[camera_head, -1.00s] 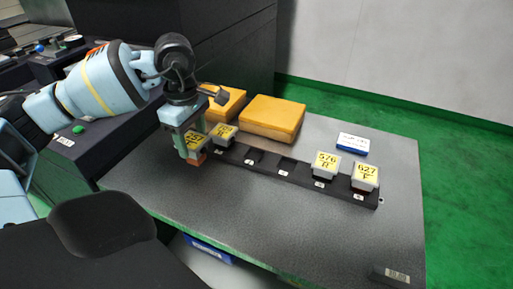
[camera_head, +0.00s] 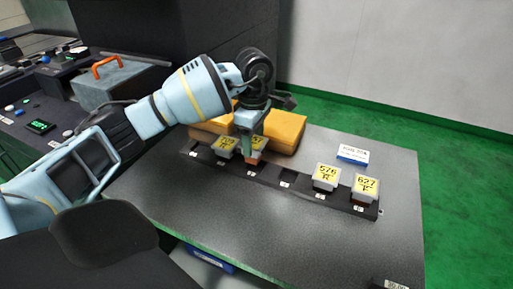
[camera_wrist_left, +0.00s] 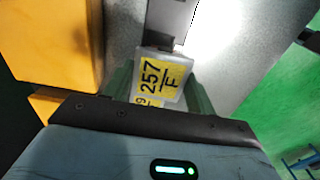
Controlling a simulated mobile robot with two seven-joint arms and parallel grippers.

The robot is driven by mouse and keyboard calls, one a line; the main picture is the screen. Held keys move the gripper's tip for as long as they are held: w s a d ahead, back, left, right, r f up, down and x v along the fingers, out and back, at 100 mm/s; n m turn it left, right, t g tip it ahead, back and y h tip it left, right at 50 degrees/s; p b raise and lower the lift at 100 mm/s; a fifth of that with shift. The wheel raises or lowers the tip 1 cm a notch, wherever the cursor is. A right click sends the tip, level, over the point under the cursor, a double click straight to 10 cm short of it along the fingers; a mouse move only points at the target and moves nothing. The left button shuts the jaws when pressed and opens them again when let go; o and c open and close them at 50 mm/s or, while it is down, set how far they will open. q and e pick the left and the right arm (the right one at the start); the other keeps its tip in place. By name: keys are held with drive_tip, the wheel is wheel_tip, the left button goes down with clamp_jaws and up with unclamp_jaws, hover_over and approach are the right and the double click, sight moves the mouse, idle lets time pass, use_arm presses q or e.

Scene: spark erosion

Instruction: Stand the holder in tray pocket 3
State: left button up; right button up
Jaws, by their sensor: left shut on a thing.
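My left gripper (camera_head: 249,152) is shut on a holder with a yellow label (camera_head: 257,144), held over the left part of the dark tray (camera_head: 270,176). In the left wrist view the holder reads 257 F (camera_wrist_left: 160,78), between the green fingers (camera_wrist_left: 160,95). The held holder's lower end is mostly hidden in the head view, so I cannot tell whether it touches the tray. Bare pockets show right of the gripper, including one at mid-tray (camera_head: 287,180). The small pocket numbers are too blurred to read. My right gripper is not in view.
A holder (camera_head: 224,147) stands in the tray's left end, close beside the held one. Holders 576 R (camera_head: 326,177) and 627 F (camera_head: 365,187) stand at the right. Orange blocks (camera_head: 287,130) lie behind the tray.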

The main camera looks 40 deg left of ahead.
sight(257, 141)
use_arm(q)
drive_tip(key=shift+w+r, duration=0.1)
drive_tip(key=shift+w+d, duration=0.15)
drive_tip(key=shift+w+d+f, duration=0.1)
drive_tip(key=shift+w+f, duration=0.05)
drive_tip(key=shift+f, duration=1.65)
drive_tip(key=shift+f, duration=0.1)
drive_tip(key=o, duration=1.4)
drive_tip(key=shift+f, duration=0.1)
drive_tip(key=shift+o, duration=0.2)
wheel_tip(257, 141, up, 12)
drive_tip(key=shift+r, duration=0.15)
drive_tip(key=shift+p, duration=0.3)
